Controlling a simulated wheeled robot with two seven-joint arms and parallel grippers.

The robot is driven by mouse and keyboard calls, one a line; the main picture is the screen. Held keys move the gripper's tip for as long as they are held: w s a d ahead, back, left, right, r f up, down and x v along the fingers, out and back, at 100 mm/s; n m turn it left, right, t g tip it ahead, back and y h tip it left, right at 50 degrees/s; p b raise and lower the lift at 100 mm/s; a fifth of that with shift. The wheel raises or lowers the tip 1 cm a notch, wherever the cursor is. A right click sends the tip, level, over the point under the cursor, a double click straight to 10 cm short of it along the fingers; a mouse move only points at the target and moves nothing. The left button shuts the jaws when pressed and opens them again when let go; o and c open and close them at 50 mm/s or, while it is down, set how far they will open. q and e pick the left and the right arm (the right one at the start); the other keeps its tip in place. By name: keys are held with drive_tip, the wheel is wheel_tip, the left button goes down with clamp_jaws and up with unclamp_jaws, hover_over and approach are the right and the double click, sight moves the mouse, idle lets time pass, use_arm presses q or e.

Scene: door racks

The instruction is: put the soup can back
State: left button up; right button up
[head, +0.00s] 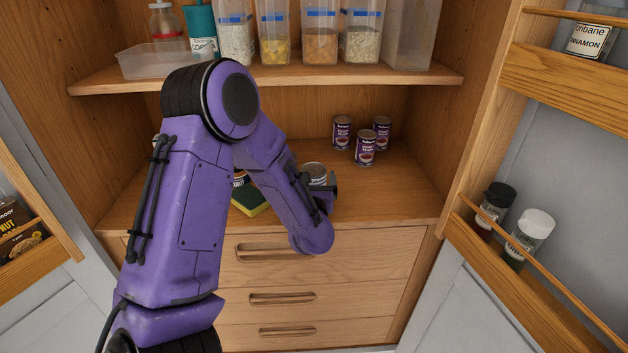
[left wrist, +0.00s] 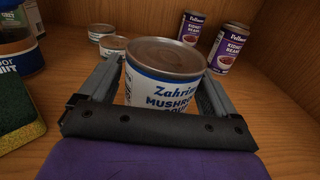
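The soup can, with a white and blue Zahrin mushroom label, shows in the left wrist view (left wrist: 165,85). In the head view its grey lid (head: 314,170) shows over the lower shelf. My left gripper (left wrist: 163,85) has one finger along each side of the can, close against it, and looks shut on it. In the head view the left gripper (head: 322,190) is partly covered by my arm. The can looks upright; its base is hidden, so I cannot tell whether it touches the shelf. My right gripper is in neither view.
Several kidney bean cans (head: 365,148) stand at the back right of the lower shelf. Two low cans (left wrist: 112,46) stand behind the soup can. The upper shelf (head: 280,77) overhangs. Front right is clear.

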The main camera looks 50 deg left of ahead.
use_arm(q)
drive_tip(key=shift+d+r, duration=0.1)
drive_tip(key=shift+r, duration=0.1)
drive_tip(key=shift+s+d, duration=0.1)
drive_tip(key=shift+d, duration=0.05)
drive_tip(key=b+v, duration=0.2)
drive_tip(key=v, duration=0.5)
drive_tip(key=shift+s+d+f, duration=0.1)
drive_tip(key=shift+s+d, duration=0.1)
drive_tip(key=shift+d, duration=0.05)
drive_tip(key=s+d+f+m+g+h+p, duration=0.2)
drive_tip(key=s+d+f+m+h+p, duration=0.15)
drive_tip(key=f+m, duration=0.65)
drive_tip(key=s+d+f+m+g+h+p, duration=0.25)
drive_tip(key=s+d+f+m, duration=0.25)
drive_tip(key=f+m, duration=0.5)
drive_tip(key=shift+s+d+f+m+g+h+b, duration=0.35)
drive_tip(key=shift+s+d+f+m+g+h, duration=0.4)
drive_tip(key=shift+s+f+m, duration=1.55)
drive_tip(key=shift+s+d+f+m+g+h+b, duration=0.45)
drive_tip(key=shift+s+f+m+g, duration=0.65)
drive_tip(key=shift+s+m, duration=2.2)
drive_tip(key=shift+s+d+f+m+g+h+b, duration=0.3)
drive_tip(key=shift+s+d+f+m+g+h, duration=0.3)
drive_tip(key=shift+s+f+m, duration=2.15)
